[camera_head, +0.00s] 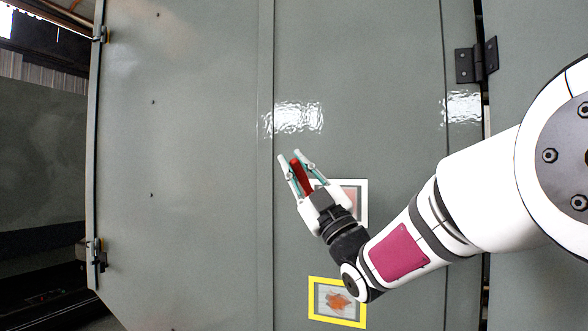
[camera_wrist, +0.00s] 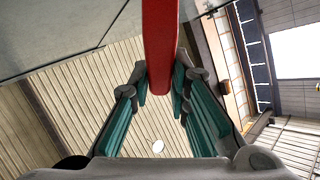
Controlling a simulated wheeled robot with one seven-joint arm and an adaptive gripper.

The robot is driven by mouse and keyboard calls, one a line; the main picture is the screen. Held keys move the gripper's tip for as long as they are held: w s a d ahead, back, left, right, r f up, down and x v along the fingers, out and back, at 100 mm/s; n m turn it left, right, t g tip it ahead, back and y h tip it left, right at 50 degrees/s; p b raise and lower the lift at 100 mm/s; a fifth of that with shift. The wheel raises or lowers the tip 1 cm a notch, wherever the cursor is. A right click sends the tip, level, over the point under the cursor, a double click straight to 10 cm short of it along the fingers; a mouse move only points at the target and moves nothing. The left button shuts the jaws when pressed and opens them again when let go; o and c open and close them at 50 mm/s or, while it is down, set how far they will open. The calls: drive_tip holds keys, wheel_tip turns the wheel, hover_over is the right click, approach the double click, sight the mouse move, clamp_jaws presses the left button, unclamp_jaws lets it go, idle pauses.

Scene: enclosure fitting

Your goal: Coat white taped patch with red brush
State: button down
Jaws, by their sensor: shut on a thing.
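My gripper (camera_head: 296,162) is shut on a red brush (camera_head: 300,174) in front of the grey-green panel. In the wrist view the red brush (camera_wrist: 160,45) runs up between the fingers and out of the frame, so its far end is hidden. The white taped patch (camera_head: 361,205) is a white square frame on the panel, partly hidden behind my gripper and wrist. The gripper's tips lie up and left of it in the head view. I cannot tell whether the brush touches the panel.
A yellow taped patch (camera_head: 314,300) with an orange-brown mark lies below, close to my arm. The grey-green panel (camera_head: 190,130) is clear to the left. A hinge (camera_head: 477,61) sits at the upper right, and other hinges line the left edge.

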drive_tip(key=shift+s+d+f+b, duration=0.1)
drive_tip(key=shift+s+d+b, duration=0.2)
drive_tip(key=shift+d+b, duration=0.55)
drive_tip(key=shift+s+d+b, duration=0.3)
drive_tip(key=shift+d+b, duration=0.3)
drive_tip(key=shift+d, duration=0.45)
drive_tip(key=shift+b, duration=0.4)
drive_tip(key=shift+w+a+b, duration=0.3)
drive_tip(key=shift+a+b, duration=0.4)
drive_tip(key=shift+b, duration=0.05)
drive_tip(key=shift+w+a+b, duration=0.25)
drive_tip(key=shift+a+b, duration=0.4)
drive_tip(key=shift+b, duration=0.15)
drive_tip(key=shift+w+a+b, duration=0.3)
drive_tip(key=shift+a+b, duration=0.4)
drive_tip(key=shift+b, duration=0.6)
drive_tip(key=shift+d, duration=0.1)
